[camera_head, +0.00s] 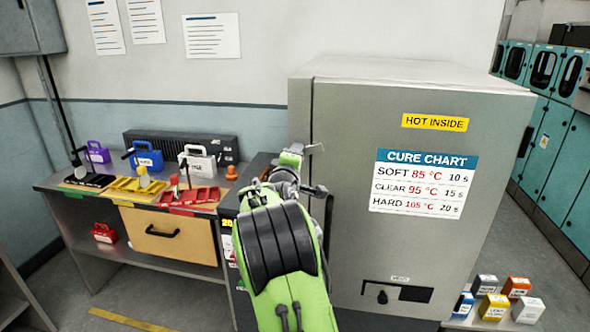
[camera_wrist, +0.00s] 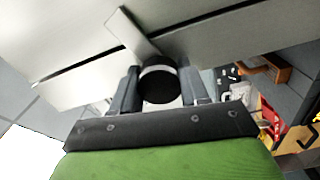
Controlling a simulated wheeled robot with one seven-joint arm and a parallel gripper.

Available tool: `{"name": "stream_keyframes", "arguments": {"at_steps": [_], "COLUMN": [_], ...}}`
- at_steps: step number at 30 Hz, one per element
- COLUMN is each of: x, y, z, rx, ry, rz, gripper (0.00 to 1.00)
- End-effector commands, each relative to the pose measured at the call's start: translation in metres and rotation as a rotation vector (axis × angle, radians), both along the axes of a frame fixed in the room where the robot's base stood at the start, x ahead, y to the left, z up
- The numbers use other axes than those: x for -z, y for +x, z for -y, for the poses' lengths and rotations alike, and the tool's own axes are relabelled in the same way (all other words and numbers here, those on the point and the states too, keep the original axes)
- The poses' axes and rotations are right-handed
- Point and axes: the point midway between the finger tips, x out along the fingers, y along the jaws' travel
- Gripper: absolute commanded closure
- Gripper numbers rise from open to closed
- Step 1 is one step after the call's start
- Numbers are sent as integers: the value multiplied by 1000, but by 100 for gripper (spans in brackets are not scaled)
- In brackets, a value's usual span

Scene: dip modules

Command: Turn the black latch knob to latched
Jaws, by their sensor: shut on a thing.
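The black latch knob (camera_wrist: 160,84) is round and sits between the two dark fingers of my gripper (camera_wrist: 158,76) in the wrist view. My gripper is shut on it. A pale flat bar (camera_wrist: 132,34) extends from the knob up and left across a seam between grey panels. In the head view my gripper (camera_head: 288,172) is at the left edge of the grey oven cabinet (camera_head: 330,220), and the knob is hidden behind my arm. I cannot tell from these views whether the latch is fully engaged.
The cabinet front carries a cure chart (camera_head: 423,184), a yellow sign (camera_head: 435,122) and a low recess with a small dark knob (camera_head: 382,296). A workbench (camera_head: 62,186) with coloured trays and cases stands left. Small labelled boxes (camera_head: 494,306) stand lower right.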

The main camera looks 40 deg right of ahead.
Motion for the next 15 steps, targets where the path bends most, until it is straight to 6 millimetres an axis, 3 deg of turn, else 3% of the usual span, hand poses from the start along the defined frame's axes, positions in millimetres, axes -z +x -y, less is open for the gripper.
{"name": "stream_keyframes", "arguments": {"at_steps": [15], "x": [3], "y": [-2], "z": [2], "rx": [4], "ry": [222], "rz": [286], "gripper": [100]}}
